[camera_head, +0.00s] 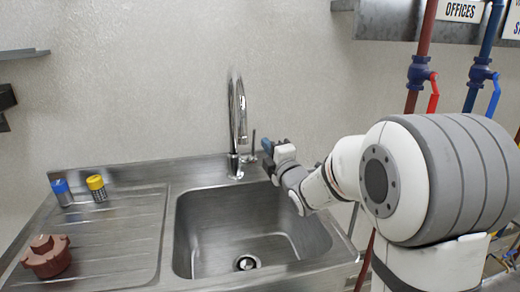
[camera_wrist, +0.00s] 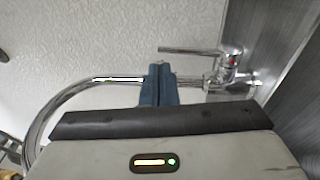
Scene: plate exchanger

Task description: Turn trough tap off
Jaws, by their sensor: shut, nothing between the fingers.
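The trough tap (camera_head: 238,108) is a chrome swan-neck mixer standing upright at the back rim of the sink. Its thin lever (camera_head: 253,141) points up on the right side of the tap body. My gripper (camera_head: 266,147) is just right of the lever, its dark blue fingers shut and empty. In the wrist view, the shut fingers (camera_wrist: 160,83) overlap the tap's neck (camera_wrist: 100,83), and the lever (camera_wrist: 190,50) lies beside their tips. I cannot tell whether the fingers touch the lever. No water stream is visible below the spout.
The steel sink (camera_head: 180,245) is empty, with a drain at the bottom. A blue-capped container (camera_head: 62,192), a yellow-capped container (camera_head: 97,188) and a brown-red knobbed part (camera_head: 47,256) are on the drainboard. Red and blue pipes with valves (camera_head: 419,75) are at the right.

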